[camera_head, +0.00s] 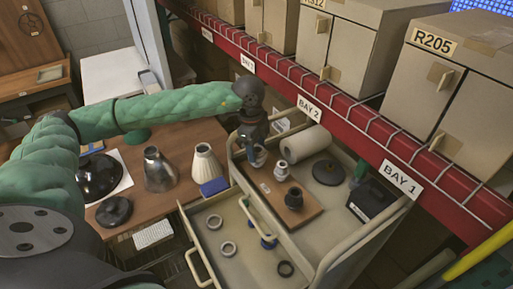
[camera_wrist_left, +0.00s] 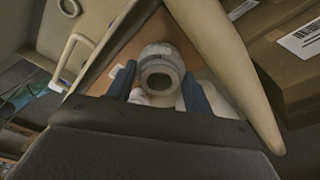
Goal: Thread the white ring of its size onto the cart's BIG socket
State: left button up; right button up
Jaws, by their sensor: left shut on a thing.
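My left gripper (camera_head: 258,158) is over the far left end of the wooden board on the cart. Its blue fingers, also in the left wrist view (camera_wrist_left: 165,92), are shut on a pale ring (camera_wrist_left: 160,67) with its dark hole facing the wrist camera. What lies under the ring is largely hidden. A white socket (camera_head: 282,171) stands on the board (camera_head: 270,188) just right of the gripper, and a black socket (camera_head: 294,199) stands nearer the board's front end. I cannot tell which is the big one. My right gripper is not in view.
A paper roll (camera_head: 303,146), a dark disc (camera_head: 330,172) and a black box (camera_head: 372,202) stand on the cart top. A red shelf beam (camera_head: 345,130) runs close behind.

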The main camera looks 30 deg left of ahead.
pick_arm(q)
jog(key=shift+w+f+m+g+b, duration=0.1)
jog(key=shift+m+g+b, duration=0.05)
jog(key=shift+m+b, duration=0.95)
jog(key=shift+f+m+g+b, duration=0.15)
jog(key=shift+m+b, duration=0.6)
jog(key=shift+m, duration=0.65)
jog(key=shift+r+m+b, duration=0.1)
jog(key=shift+m+b, duration=0.35)
jog(key=shift+m, duration=0.35)
jog(key=shift+m+b, duration=0.35)
jog(key=shift+m, duration=0.05)
jog(key=shift+m+g+y+b, duration=0.3)
jog(key=shift+m+b, duration=0.85)
jog(key=shift+m, duration=0.65)
jog(key=shift+d+m+b, duration=0.1)
jog(key=shift+m+b, duration=0.7)
jog(key=shift+m, duration=0.4)
